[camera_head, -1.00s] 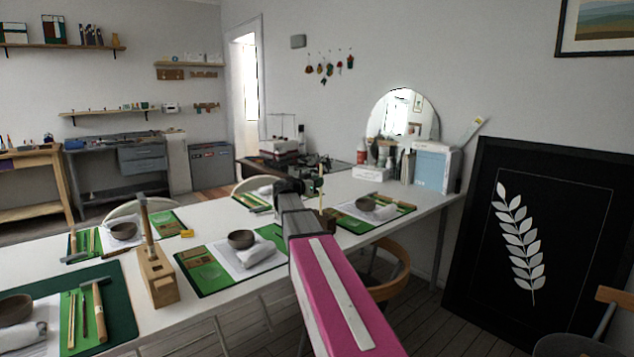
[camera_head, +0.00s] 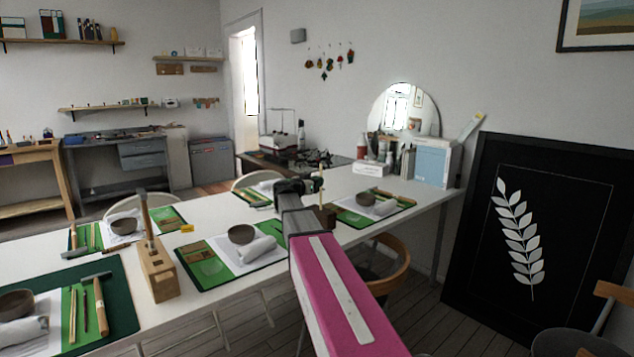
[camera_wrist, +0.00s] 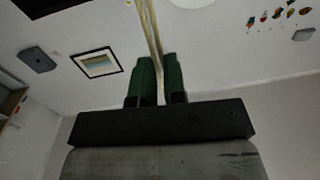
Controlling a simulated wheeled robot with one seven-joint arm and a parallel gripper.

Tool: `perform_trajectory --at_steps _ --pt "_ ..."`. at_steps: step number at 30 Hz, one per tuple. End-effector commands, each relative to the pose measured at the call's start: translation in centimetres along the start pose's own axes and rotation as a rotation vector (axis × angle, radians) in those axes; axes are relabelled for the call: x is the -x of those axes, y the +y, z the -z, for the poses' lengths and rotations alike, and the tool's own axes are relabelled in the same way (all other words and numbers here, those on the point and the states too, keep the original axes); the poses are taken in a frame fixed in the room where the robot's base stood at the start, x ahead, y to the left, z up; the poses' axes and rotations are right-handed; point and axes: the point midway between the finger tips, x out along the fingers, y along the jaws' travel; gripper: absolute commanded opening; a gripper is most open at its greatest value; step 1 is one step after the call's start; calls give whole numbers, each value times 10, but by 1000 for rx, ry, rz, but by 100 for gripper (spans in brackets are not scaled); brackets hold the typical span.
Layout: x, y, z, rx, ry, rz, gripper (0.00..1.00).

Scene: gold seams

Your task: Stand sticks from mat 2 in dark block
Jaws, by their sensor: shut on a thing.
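My gripper (camera_head: 298,186) is out over the far half of the white table, at the end of my pink arm. In the wrist view its dark green fingers (camera_wrist: 158,62) are shut on thin pale sticks (camera_wrist: 150,28), which stick out beyond the fingertips. In the head view a pale upright stick (camera_head: 321,184) shows just right of the gripper. A small dark brown block (camera_head: 326,216) stands below it, partly hidden by my arm. I cannot tell whether the sticks touch the block. The mat numbers cannot be read.
A light wooden block (camera_head: 158,272) with an upright hammer stands at the left. The near middle mat (camera_head: 206,284) holds a bowl and a rolled cloth. The far right mat (camera_head: 350,219) and front left mat (camera_head: 122,300) carry tools. A round mirror (camera_head: 408,108) and boxes stand behind.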

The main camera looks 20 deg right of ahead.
Motion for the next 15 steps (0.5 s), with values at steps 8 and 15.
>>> perform_trajectory --at_steps 8,15 --pt "0 0 -6 1 0 0 0" --pt "0 0 -11 1 0 0 0"
